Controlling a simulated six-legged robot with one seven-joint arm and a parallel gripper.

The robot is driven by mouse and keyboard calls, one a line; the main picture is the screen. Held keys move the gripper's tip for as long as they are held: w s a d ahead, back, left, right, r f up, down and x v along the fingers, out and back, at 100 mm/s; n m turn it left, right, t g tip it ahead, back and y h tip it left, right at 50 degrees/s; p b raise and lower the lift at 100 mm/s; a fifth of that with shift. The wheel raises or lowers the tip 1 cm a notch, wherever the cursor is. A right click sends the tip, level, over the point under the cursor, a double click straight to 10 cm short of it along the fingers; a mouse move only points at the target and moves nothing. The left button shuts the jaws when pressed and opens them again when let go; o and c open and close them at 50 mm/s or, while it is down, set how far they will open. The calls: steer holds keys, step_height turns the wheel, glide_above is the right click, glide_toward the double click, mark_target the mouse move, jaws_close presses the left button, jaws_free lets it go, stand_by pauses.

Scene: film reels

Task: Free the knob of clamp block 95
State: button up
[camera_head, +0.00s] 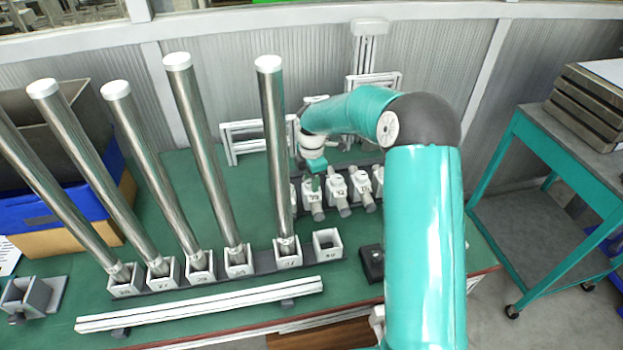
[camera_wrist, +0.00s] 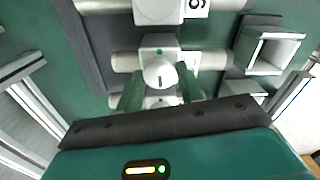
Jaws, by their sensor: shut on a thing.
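My gripper (camera_head: 314,180) reaches down from the teal arm over the left end of a short row of white clamp blocks. In the wrist view its two green fingers (camera_wrist: 161,90) are shut on a round white knob (camera_wrist: 160,72) with a dark slot mark. The knob stands on a white clamp block (camera_wrist: 158,41) with a small green dot. A label beside the knob (camera_wrist: 193,60) is only partly visible, so I cannot read the full number. Grey cylinders stick out from the block's sides. Other clamp blocks (camera_head: 337,188) stand just to the right, apart from the fingers.
Several tall steel tubes with white caps (camera_head: 270,140) stand in numbered square sockets left of the arm. An empty square socket (camera_head: 328,243) is near the row, and shows in the wrist view (camera_wrist: 268,50). A long white rail (camera_head: 200,304) lies in front. A small black box (camera_head: 372,262) is nearby.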

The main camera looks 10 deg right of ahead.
stand_by(0.4)
steer(key=o, duration=1)
step_height(320, 180, up, 14)
steer(key=shift+f, duration=0.1)
